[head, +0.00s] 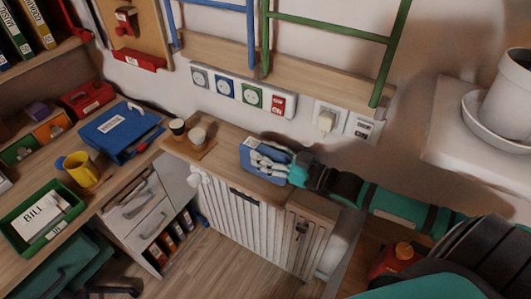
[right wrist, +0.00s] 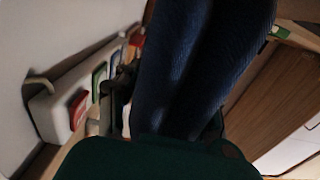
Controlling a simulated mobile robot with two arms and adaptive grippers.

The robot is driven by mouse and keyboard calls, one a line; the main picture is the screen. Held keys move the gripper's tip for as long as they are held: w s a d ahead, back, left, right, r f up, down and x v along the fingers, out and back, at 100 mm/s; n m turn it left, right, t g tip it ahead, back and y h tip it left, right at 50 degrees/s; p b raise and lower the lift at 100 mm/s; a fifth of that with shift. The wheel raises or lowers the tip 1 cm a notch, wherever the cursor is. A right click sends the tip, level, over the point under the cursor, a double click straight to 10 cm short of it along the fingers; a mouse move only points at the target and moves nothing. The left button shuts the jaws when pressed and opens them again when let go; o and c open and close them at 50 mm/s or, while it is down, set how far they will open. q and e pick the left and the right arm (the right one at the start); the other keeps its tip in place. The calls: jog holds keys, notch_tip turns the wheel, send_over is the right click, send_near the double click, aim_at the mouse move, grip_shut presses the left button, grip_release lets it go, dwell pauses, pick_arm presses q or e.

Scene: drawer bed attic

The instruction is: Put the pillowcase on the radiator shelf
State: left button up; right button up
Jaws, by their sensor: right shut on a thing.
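The blue pillowcase (head: 254,171) is at the middle of the wooden radiator shelf (head: 222,160), above the white radiator (head: 240,215). My right gripper (head: 266,162) reaches in from the right and is shut on it. The pale fingers cover part of the cloth. I cannot tell whether the pillowcase rests on the shelf or hangs just above it. In the right wrist view the blue ribbed cloth (right wrist: 190,60) fills the middle, close to the camera. My left gripper is not in view.
A row of sockets and switches (head: 240,92) runs along the wall behind. A desk with a blue case (head: 112,130) and yellow mug (head: 78,168) is left. A potted plant (head: 508,100) stands on a ledge at right.

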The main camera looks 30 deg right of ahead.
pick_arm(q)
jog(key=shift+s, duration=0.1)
pick_arm(e)
jog(key=shift+f, duration=0.1)
jog(key=o, duration=0.9)
jog(key=shift+c, duration=0.2)
jog(key=o, duration=0.3)
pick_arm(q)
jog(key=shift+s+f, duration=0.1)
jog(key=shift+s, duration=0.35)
pick_arm(e)
jog(key=shift+o, duration=0.2)
jog(key=v, duration=0.7)
jog(key=shift+s, duration=0.1)
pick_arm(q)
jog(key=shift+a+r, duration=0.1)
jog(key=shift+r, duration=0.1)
pick_arm(e)
jog(key=shift+s+d, duration=0.15)
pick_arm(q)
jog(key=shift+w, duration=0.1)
